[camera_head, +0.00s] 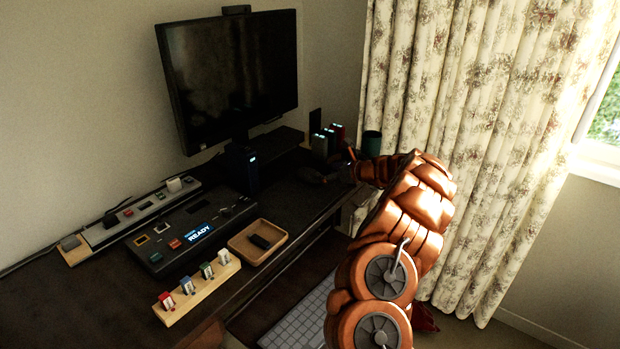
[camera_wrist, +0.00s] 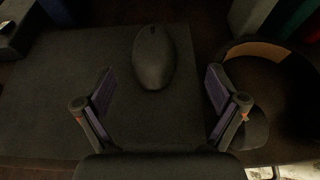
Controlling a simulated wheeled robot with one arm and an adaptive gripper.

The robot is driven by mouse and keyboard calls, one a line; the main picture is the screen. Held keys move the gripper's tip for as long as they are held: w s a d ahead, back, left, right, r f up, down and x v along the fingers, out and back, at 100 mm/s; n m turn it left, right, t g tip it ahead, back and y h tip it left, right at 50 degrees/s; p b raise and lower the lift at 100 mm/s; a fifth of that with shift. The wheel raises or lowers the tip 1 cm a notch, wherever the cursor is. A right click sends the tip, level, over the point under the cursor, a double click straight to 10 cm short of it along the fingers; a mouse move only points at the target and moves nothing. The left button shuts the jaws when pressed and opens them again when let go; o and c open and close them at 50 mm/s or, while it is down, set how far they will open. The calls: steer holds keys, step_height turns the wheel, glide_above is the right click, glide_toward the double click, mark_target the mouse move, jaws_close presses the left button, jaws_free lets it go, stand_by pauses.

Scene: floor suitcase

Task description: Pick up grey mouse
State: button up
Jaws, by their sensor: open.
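The mouse (camera_wrist: 152,62), dark grey in this dim light, lies on a dark mat (camera_wrist: 60,95) in the wrist view, at the upper middle. My gripper (camera_wrist: 160,76) is open, with one finger on each side of the picture. The near end of the mouse lies between the fingertips, with clear gaps on both sides, and nothing is held. In the head view my gripper (camera_head: 338,172) is small and dark at the far right end of the desk.
Dark headphones (camera_wrist: 285,62) with a brown band lie close to the right finger. Coloured boxes (camera_head: 326,138) and a green cup (camera_head: 371,144) stand near my gripper. A monitor (camera_head: 230,75), a control panel (camera_head: 190,232) and a wooden tray (camera_head: 240,245) are further left.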

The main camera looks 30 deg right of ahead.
mark_target(309, 174)
steer(key=x, duration=0.5)
steer(key=shift+w+a+f, duration=0.15)
steer(key=shift+a+f, duration=0.1)
steer(key=shift+a, duration=0.25)
steer(key=shift+w+a+f, duration=0.15)
steer(key=shift+w+a, duration=0.05)
steer(key=shift+w, duration=0.35)
steer(key=c, duration=1.3)
